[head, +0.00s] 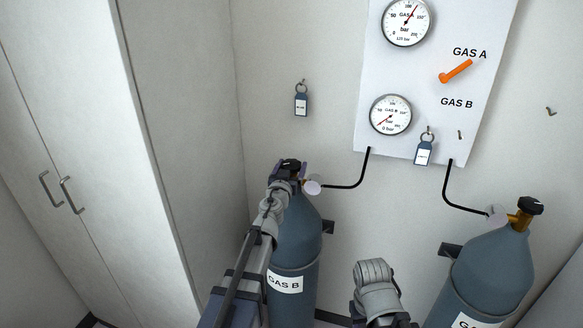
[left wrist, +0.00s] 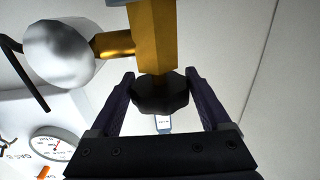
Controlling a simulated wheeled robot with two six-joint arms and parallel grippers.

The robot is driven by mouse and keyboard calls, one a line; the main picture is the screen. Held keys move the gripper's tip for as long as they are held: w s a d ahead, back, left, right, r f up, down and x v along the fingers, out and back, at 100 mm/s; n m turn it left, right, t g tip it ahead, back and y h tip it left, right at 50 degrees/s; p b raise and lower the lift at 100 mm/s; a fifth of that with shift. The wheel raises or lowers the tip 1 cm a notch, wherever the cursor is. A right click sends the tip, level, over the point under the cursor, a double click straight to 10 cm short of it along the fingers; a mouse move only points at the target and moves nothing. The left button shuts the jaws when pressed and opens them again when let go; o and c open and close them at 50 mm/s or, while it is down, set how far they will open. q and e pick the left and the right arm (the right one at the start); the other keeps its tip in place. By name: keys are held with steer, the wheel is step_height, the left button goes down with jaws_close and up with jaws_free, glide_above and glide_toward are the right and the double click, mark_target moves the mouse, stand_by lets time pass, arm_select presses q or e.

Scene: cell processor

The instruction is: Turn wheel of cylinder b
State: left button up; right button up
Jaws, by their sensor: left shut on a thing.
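The blue-grey cylinder b (head: 303,240), labelled GAS B, stands against the wall left of the panel. Its black wheel (head: 290,163) sits on top of the valve. My left gripper (head: 287,171) is at the valve and hides part of it. In the left wrist view the black wheel (left wrist: 159,94) is between the two fingers of my left gripper (left wrist: 162,100), which is shut on it. The brass valve stem (left wrist: 152,40) shows beyond the wheel.
A second cylinder (head: 487,270) with a black wheel (head: 530,205) stands at the right. The wall panel holds a GAS A gauge (head: 407,22), a GAS B gauge (head: 390,115) and an orange handle (head: 456,71). A tall cabinet (head: 80,150) is close on the left.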

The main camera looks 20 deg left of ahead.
arm_select(q)
steer(key=shift+h, duration=0.3)
steer(key=m+h, duration=0.2)
steer(key=h, duration=0.1)
steer(key=m+g+h, duration=0.1)
steer(key=m+h, duration=0.2)
steer(key=h, duration=0.1)
steer(key=shift+w+g, duration=0.1)
steer(key=shift+g, duration=0.2)
steer(key=shift+m+g+h, duration=0.9)
steer(key=shift+m+h, duration=0.4)
steer(key=shift+h, duration=0.5)
steer(key=shift+d, duration=0.15)
steer(key=o, duration=1.2)
steer(key=shift+s, duration=0.2)
steer(key=v, duration=0.7)
steer(key=shift+s+a, duration=0.25)
steer(key=shift+a, duration=0.05)
